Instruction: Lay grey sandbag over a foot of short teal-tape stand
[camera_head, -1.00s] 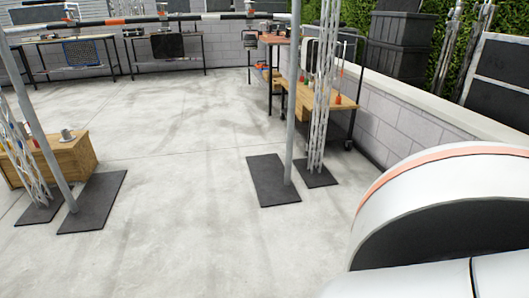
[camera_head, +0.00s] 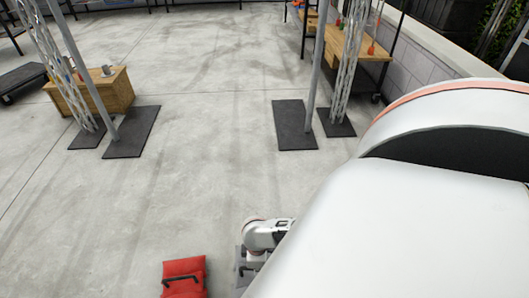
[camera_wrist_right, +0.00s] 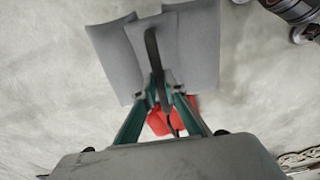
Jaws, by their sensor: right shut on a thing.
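The grey sandbag (camera_wrist_right: 200,50) hangs by its dark strap from my right gripper (camera_wrist_right: 160,95) in the right wrist view. The two fingers are closed on the strap, and the bag's two halves spread to either side. In the head view, the grey sandbag (camera_head: 240,272) shows only in part, beside my right gripper (camera_head: 256,258) at the bottom, partly hidden by my arm. I cannot make out the short teal-tape stand in either view. My left gripper is not in view.
A red sandbag (camera_head: 184,278) is just left of the grey one; it also shows behind the fingers in the wrist view (camera_wrist_right: 172,116). Poles stand on dark plates (camera_head: 131,132) (camera_head: 294,125) farther off. A wooden box (camera_head: 105,92) is at left. Mid floor is clear.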

